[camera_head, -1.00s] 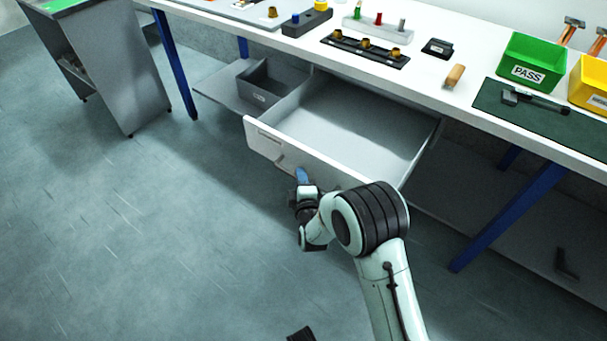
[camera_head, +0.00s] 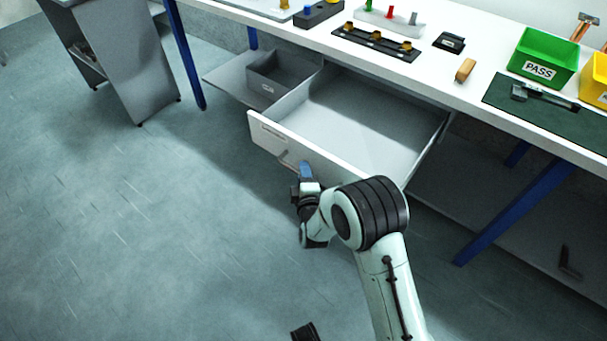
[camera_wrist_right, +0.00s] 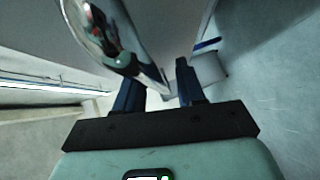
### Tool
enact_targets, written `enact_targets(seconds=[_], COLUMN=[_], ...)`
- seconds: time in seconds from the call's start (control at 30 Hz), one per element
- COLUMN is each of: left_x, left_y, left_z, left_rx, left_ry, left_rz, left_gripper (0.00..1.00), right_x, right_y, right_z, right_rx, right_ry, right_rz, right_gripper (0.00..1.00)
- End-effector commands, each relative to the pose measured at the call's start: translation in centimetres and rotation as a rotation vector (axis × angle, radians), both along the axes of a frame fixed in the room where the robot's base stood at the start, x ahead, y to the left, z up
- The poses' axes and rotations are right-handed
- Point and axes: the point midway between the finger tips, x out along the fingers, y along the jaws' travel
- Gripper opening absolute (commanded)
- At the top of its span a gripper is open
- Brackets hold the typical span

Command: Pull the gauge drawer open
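The gauge drawer (camera_head: 345,120) is pulled out well beyond the bench edge, and its light grey inside looks empty. Its label sits at the left of the drawer front (camera_head: 268,138). My right gripper (camera_head: 305,172) is at the handle on the drawer front. In the right wrist view the two blue-black fingers (camera_wrist_right: 160,90) stand apart, with the shiny metal handle (camera_wrist_right: 98,32) running down between them; the exact contact is hard to see. A small dark piece (camera_head: 304,331) at the bottom of the head view appears to be my left gripper, mostly cut off.
The white bench top (camera_head: 425,75) holds a black strip with brass parts (camera_head: 377,42), a green PASS bin (camera_head: 543,57) and a dark green mat (camera_head: 568,118). A grey open box (camera_head: 283,78) sits left of the drawer. Blue legs (camera_head: 515,212) support the bench. Floor in front is clear.

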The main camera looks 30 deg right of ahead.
Motion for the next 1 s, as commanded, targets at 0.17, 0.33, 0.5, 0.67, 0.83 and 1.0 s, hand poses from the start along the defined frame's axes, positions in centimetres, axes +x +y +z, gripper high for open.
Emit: enact_targets(seconds=[0.17,0.33,0.5,0.67,0.83,1.0], left_x=[0.0,-0.5,-1.4,-2.0,-2.5,-2.7], left_y=[0.0,-0.2,-0.7,-1.0,-1.2,-1.2], left_z=[0.1,0.5,1.3,1.8,2.1,2.2], left_rx=[0.000,-0.006,-0.018,-0.026,-0.032,-0.034], left_ry=[0.000,0.013,0.037,0.055,0.067,0.072], left_rz=[0.000,-0.005,-0.016,-0.024,-0.027,-0.030], left_gripper=[0.43,0.43,0.43,0.43,0.43,0.43], right_x=[-0.2,-1.9,-5.4,-8.7,-11.1,-12.2], right_y=[0.1,0.8,2.2,3.5,4.5,4.9], right_z=[0.0,0.4,1.0,1.4,1.7,1.9], right_rx=[0.000,0.001,0.002,0.001,0.001,0.000], right_ry=[0.000,0.002,0.003,0.002,0.003,0.000], right_rz=[0.000,0.001,0.003,0.002,0.001,0.001], right_gripper=[0.39,0.39,0.39,0.39,0.39,0.39])
